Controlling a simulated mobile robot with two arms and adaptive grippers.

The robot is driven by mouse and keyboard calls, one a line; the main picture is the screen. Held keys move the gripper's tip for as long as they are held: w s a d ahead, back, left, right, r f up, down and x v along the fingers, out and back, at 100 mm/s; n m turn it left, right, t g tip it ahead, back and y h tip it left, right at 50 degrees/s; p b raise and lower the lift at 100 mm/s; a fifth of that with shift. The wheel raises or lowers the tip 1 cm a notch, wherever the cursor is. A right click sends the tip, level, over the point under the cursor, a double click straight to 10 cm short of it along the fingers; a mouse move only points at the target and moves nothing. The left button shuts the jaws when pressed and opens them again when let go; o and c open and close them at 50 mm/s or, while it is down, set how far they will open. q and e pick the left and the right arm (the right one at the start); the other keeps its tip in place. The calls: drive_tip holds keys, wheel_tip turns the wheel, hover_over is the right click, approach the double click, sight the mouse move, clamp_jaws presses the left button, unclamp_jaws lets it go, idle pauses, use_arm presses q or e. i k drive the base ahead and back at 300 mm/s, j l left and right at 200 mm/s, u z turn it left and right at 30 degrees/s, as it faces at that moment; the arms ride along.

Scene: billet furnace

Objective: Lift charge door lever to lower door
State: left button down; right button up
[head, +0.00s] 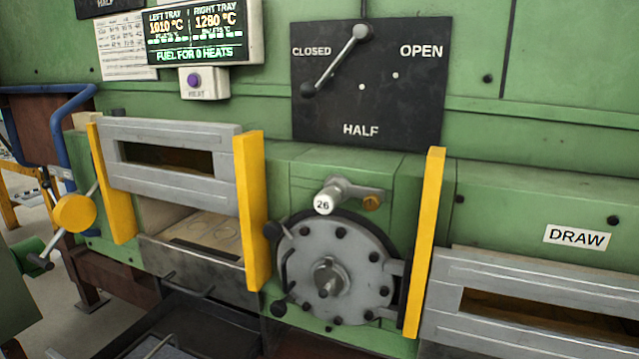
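The left furnace door (175,197), a grey frame with a dark window slot, hangs between two yellow guide posts. It is raised, and a gap beneath it shows the pale hearth (190,228). I take it for the charge door, though no charge label shows. Neither of my grippers is in view.
The right door (520,310) sits under a DRAW sign (577,237). A round grey hatch (335,270) stands between the doors. A black dial plate (368,85) has its pointer's dark knob near CLOSED. A blue pipe rail (70,130) and green housing (22,295) flank the lever.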

sight(73, 213)
drive_tip(key=k+j+u, duration=0.1)
drive_tip(key=j+u, duration=0.25)
drive_tip(key=j, duration=0.5)
drive_tip(key=j+u, duration=0.4)
drive_tip(key=j, duration=0.5)
